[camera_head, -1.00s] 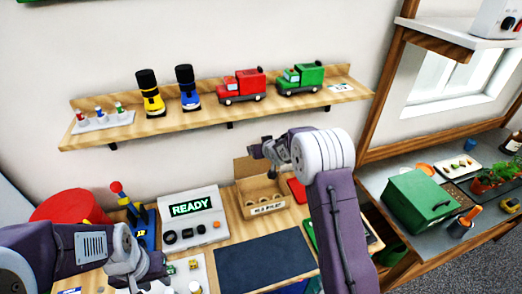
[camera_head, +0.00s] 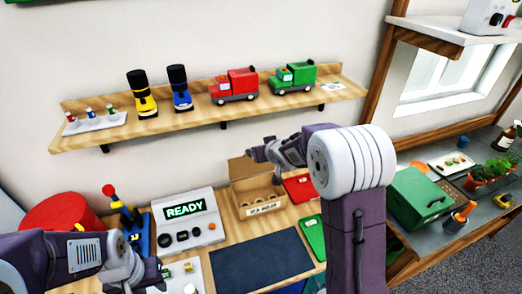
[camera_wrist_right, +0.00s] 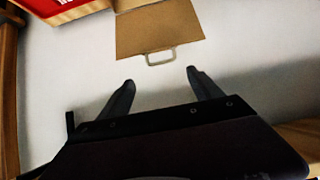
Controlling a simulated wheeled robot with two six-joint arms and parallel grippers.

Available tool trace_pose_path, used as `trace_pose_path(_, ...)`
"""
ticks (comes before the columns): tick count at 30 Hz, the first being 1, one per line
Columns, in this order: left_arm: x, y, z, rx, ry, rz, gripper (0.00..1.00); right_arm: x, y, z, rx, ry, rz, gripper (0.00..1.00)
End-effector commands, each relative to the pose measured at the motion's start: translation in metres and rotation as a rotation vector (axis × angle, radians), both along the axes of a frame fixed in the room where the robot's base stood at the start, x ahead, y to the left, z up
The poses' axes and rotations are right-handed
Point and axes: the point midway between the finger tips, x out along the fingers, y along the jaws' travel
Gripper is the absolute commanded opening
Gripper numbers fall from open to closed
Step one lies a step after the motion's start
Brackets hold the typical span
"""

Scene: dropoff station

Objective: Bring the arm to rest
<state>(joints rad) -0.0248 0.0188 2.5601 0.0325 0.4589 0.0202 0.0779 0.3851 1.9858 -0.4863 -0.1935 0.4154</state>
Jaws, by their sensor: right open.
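My right arm reaches up from the lower right in the head view, with its white elbow joint in front of the wall. Its gripper (camera_head: 258,153) points left, above an open cardboard carton (camera_head: 262,209). In the right wrist view the two dark fingers (camera_wrist_right: 160,82) are spread apart with nothing between them. The carton's brown flap (camera_wrist_right: 160,30) with a pale handle lies beyond the fingertips, apart from them. My left gripper (camera_head: 150,275) is low at the left, over the table near a light tray; its jaws are not clear.
Below stand a console reading READY (camera_head: 185,215), a dark mat (camera_head: 262,262), a red box (camera_head: 300,188) and a green board (camera_head: 314,236). A green case (camera_head: 420,195) stands on the right bench.

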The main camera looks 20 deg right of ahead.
Motion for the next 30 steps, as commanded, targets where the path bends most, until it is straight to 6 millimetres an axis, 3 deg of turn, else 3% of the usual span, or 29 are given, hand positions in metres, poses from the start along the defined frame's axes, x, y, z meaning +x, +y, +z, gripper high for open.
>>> trace_pose_path(9, 0.000, 0.000, -0.001, 0.000, 0.000, 0.000, 0.36, 0.000, 0.000, -0.002, -0.001, 0.001, 0.001, 0.74)
trace_pose_path(11, 0.000, 0.000, -0.011, 0.000, 0.000, 0.000, 0.36, 0.001, 0.003, -0.009, -0.001, -0.005, 0.007, 0.74)
trace_pose_path(13, 0.000, 0.000, -0.040, 0.000, 0.000, 0.000, 0.36, -0.003, 0.014, -0.016, -0.002, -0.040, 0.024, 0.74)
trace_pose_path(14, 0.000, 0.000, -0.056, 0.000, 0.000, 0.000, 0.36, -0.014, 0.020, -0.028, 0.010, -0.036, 0.024, 0.74)
trace_pose_path(15, 0.000, 0.000, -0.075, 0.000, 0.000, 0.000, 0.36, -0.038, 0.023, -0.053, 0.027, 0.013, -0.001, 0.74)
trace_pose_path(21, 0.000, 0.000, -0.101, 0.000, 0.000, 0.000, 0.36, -0.178, 0.021, -0.155, 0.030, 0.417, -0.093, 0.74)
trace_pose_path(25, 0.000, 0.000, -0.099, 0.000, 0.000, 0.000, 0.36, -0.256, 0.024, -0.188, 0.032, 0.659, -0.100, 0.74)
trace_pose_path(27, 0.000, 0.000, -0.097, 0.000, 0.000, 0.000, 0.36, -0.284, 0.026, -0.197, 0.033, 0.753, -0.092, 0.74)
trace_pose_path(30, 0.000, 0.000, -0.097, 0.000, 0.000, 0.000, 0.36, -0.306, 0.029, -0.202, 0.028, 0.833, -0.065, 0.74)
